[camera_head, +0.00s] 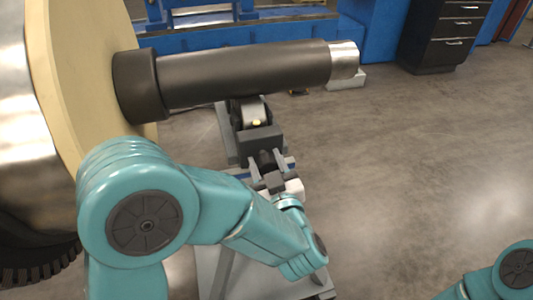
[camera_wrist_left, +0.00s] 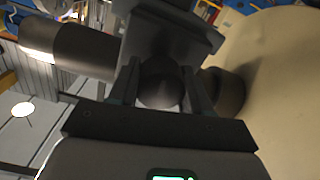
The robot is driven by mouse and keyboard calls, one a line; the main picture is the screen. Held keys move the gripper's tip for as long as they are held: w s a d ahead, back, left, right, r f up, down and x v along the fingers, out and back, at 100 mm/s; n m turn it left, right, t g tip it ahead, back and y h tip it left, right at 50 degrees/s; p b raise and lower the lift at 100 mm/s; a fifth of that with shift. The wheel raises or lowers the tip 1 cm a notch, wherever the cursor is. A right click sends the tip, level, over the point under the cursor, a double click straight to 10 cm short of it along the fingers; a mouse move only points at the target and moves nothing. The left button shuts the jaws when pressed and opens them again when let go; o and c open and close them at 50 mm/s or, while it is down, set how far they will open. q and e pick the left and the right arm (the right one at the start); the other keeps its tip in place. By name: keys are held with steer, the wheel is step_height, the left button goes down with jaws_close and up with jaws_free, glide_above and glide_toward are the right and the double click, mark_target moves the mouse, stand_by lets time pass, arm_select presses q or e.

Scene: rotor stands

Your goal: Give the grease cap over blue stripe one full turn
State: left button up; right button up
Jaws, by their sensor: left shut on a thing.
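My left gripper (camera_head: 266,163) reaches the front of the grey rotor stand's dark head block (camera_head: 261,140), below the shaft. In the left wrist view its two dark fingers (camera_wrist_left: 164,92) stand on either side of a dark round cap (camera_wrist_left: 160,84) and are shut on it. In the head view I cannot make out the cap clearly among the dark parts. My right gripper is out of view; only part of my right arm shows at the lower right.
A dark shaft (camera_head: 245,73) with a bright metal end lies above the stand and juts from a large cream disc (camera_head: 80,75) at the left. A blue machine bed (camera_head: 215,50) and a dark drawer cabinet (camera_head: 445,35) stand behind. The floor at the right is clear.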

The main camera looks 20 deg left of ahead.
arm_select(q)
steer(key=m+p, duration=0.1)
steer(key=m, duration=0.1)
steer(key=m+p, duration=0.1)
steer(key=p, duration=0.1)
steer(key=shift+r+m, duration=0.2)
steer(key=shift+m, duration=0.2)
steer(key=m+p, duration=0.3)
steer(key=m, duration=0.1)
steer(key=shift+m+p, duration=0.3)
steer(key=m+p, duration=0.3)
steer(key=m, duration=0.1)
steer(key=m+p, duration=0.3)
steer(key=m, duration=0.2)
steer(key=m+p, duration=0.2)
steer(key=m, duration=0.2)
steer(key=shift+d+p, duration=0.1)
steer(key=shift+p, duration=0.3)
steer(key=m+p, duration=0.2)
steer(key=m, duration=0.3)
steer(key=shift+f, duration=0.1)
steer(key=m+p, duration=0.1)
steer(key=m, duration=0.3)
steer(key=shift+f+p, duration=0.1)
steer(key=shift+p, duration=0.2)
steer(key=shift+f+m+p, duration=0.1)
steer(key=shift+m+p, duration=0.4)
steer(key=shift+m, duration=1.5)
